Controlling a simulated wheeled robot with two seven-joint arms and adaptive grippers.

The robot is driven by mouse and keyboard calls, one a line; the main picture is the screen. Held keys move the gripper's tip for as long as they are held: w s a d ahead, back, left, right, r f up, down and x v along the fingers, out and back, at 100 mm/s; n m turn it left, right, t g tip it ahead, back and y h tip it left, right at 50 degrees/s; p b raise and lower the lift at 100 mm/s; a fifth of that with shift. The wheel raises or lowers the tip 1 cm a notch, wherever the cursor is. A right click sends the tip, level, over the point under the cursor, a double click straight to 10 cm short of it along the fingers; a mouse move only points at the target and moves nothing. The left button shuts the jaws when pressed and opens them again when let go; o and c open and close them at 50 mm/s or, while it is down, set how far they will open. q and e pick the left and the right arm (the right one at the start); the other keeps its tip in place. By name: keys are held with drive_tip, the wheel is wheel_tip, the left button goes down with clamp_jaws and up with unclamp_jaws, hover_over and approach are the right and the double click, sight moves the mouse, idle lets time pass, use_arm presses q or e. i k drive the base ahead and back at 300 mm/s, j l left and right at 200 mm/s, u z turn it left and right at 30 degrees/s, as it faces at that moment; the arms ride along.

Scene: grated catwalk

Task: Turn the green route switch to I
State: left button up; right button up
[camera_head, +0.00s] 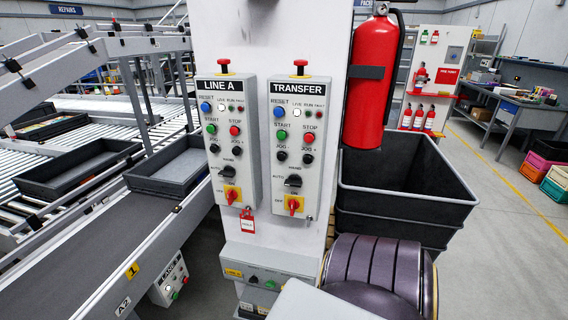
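Neither of my grippers is in view. No switch is legibly marked as the green route switch. A low grey box (242,264) on the front of the white column has a yellow label, a small dark control and a small green control (270,284). The lower part of this box is cut off or covered, and its positions cannot be read. Above it are the LINE A panel (208,130) and the TRANSFER panel (318,130). Each has a green START button, a black selector and a red-on-yellow rotary switch. A red tag (247,223) hangs below the LINE A panel.
A conveyor with dark trays (170,172) runs along the left, with a small button box (169,283) under its rail. A red extinguisher (373,80) hangs right of the panels, above a large dark bin (405,195). Open floor (500,220) lies at the right.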

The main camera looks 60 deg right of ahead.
sight(271, 283)
drive_tip(key=z, duration=1.8)
